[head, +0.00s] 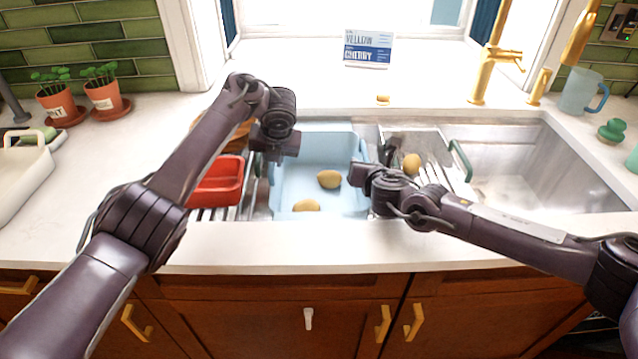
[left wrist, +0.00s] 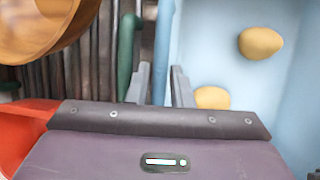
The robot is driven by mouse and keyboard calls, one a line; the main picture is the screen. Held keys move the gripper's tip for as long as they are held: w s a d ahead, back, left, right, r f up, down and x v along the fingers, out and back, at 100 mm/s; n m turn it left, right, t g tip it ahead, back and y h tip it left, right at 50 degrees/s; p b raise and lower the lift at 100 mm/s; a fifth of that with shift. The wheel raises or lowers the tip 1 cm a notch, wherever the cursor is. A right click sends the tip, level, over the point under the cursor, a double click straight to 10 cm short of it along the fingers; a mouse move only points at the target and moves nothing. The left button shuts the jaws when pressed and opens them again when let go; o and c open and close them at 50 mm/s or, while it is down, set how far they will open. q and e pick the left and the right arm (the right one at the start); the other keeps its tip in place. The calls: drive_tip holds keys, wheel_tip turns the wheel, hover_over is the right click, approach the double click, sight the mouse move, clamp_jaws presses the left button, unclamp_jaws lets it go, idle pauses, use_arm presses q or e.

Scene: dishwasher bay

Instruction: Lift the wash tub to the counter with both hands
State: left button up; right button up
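The wash tub (head: 310,150) is a light blue rectangular basin in the sink, with two yellow potatoes (head: 329,179) inside. My left gripper (head: 268,152) is at the tub's left rim. In the left wrist view the fingers (left wrist: 162,88) stand apart with the tub's blue rim (left wrist: 163,40) between them, and a gap shows beside the rim. My right gripper (head: 362,176) is at the tub's right rim; its fingers are too small and hidden to tell whether they hold it.
A red bin (head: 218,182) and a wire rack stand left of the tub. A metal drainer with green handles (head: 461,160) and another potato (head: 412,163) sit to the right. The counter left of the sink (head: 140,160) has free room. A white dish rack (head: 22,175) stands far left.

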use_arm(q)
drive_tip(key=shift+w+f, duration=0.1)
drive_tip(key=shift+f, duration=0.25)
use_arm(e)
drive_tip(key=shift+w+f, duration=0.1)
drive_tip(key=shift+w, duration=0.25)
use_arm(q)
drive_tip(key=shift+a, duration=0.1)
drive_tip(key=c, duration=0.4)
use_arm(e)
drive_tip(key=c, duration=0.4)
use_arm(q)
clamp_jaws()
use_arm(e)
clamp_jaws()
